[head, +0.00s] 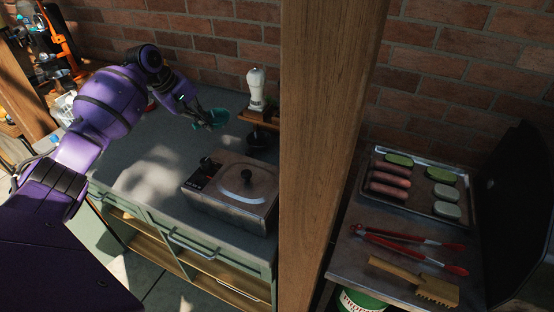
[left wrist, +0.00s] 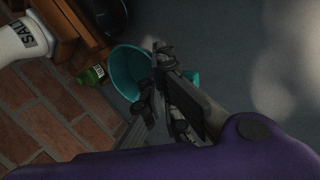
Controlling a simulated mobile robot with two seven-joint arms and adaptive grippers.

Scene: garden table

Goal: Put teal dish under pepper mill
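My left gripper (head: 200,117) is closed on the rim of the teal dish (head: 215,117) and appears to hold it above the grey counter near the brick wall. In the left wrist view the teal dish (left wrist: 128,66) is partly hidden behind the gripper (left wrist: 160,85). A white mill (head: 256,86) stands upright on a small wooden stand (head: 246,117), to the right of the dish. In the left wrist view this white mill (left wrist: 24,40) bears letters reading "SAL". A dark rounded object (head: 262,139) sits low in front of the stand; I cannot tell whether it is the pepper mill. My right gripper is out of view.
A metal lidded appliance (head: 232,190) stands on the counter (head: 140,160), in front of the stand. A small green labelled item (left wrist: 92,74) lies near the wall. A wooden post (head: 325,150) divides the counter from a grill side with a tray (head: 418,204). The counter's left part is clear.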

